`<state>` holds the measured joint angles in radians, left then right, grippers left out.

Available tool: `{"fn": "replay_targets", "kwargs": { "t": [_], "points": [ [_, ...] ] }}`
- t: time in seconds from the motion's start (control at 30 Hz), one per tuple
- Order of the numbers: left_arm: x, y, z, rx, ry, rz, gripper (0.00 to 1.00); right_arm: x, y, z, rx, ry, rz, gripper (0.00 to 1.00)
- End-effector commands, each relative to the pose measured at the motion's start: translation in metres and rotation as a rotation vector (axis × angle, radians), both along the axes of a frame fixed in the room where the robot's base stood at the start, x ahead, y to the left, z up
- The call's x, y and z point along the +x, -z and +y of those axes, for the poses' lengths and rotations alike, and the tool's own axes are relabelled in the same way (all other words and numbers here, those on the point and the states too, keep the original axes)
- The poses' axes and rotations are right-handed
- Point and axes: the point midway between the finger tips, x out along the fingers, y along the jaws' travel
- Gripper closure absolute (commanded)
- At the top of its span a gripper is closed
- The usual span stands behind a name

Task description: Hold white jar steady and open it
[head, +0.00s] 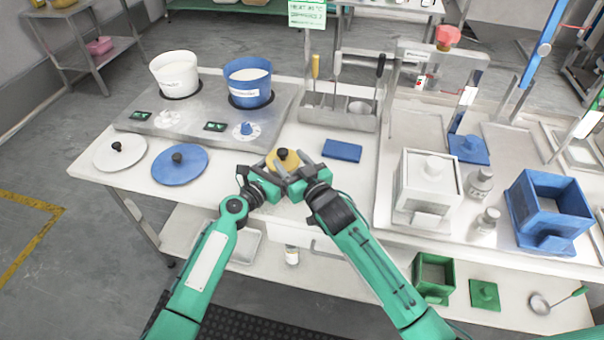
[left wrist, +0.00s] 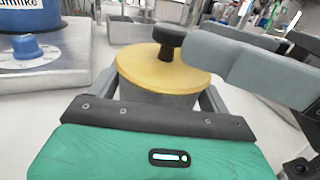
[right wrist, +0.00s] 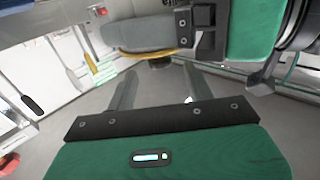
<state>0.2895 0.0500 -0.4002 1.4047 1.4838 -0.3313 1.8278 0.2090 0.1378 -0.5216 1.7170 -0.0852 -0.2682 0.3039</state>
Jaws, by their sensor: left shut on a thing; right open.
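A small jar with a pale greyish body (left wrist: 160,98), a yellow lid (left wrist: 150,68) and a black knob (left wrist: 170,36) stands at the table's front edge. The lid also shows in the head view (head: 271,160). The lid sits on the jar. My left gripper (head: 272,182) is shut on the jar's body, one finger on each side below the lid. My right gripper (head: 292,180) is open beside the lid. In the right wrist view the knob (right wrist: 160,63) shows between and beyond its two fingers. The jar's lower part is hidden.
A hotplate (head: 200,118) with a white pot (head: 174,76) and a blue pot (head: 248,84) is behind left. A white lid (head: 120,153) and blue lid (head: 180,165) lie left.

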Motion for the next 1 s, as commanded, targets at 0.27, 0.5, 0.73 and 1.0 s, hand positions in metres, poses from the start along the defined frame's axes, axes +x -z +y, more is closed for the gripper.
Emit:
{"fn": "replay_targets", "kwargs": {
  "t": [0.27, 0.5, 0.73, 1.0],
  "points": [
    [0.0, 0.0, 0.0, 0.0, 0.0, 0.0, 0.61, 0.036, 0.0, 0.018, 0.0, 0.0, 0.0, 0.47],
    [0.0, 0.0, 0.0, 0.0, -0.001, 0.0, 0.61, 0.044, 0.0, 0.022, 0.0, 0.0, 0.0, 0.47],
    [0.0, 0.0, 0.0, 0.0, -0.001, 0.0, 0.61, 0.043, 0.0, 0.022, 0.0, 0.0, 0.0, 0.53],
    [0.0, 0.0, 0.0, 0.0, -0.001, 0.0, 0.61, 0.043, 0.0, 0.022, 0.0, 0.0, 0.0, 1.0]
  ]
}}
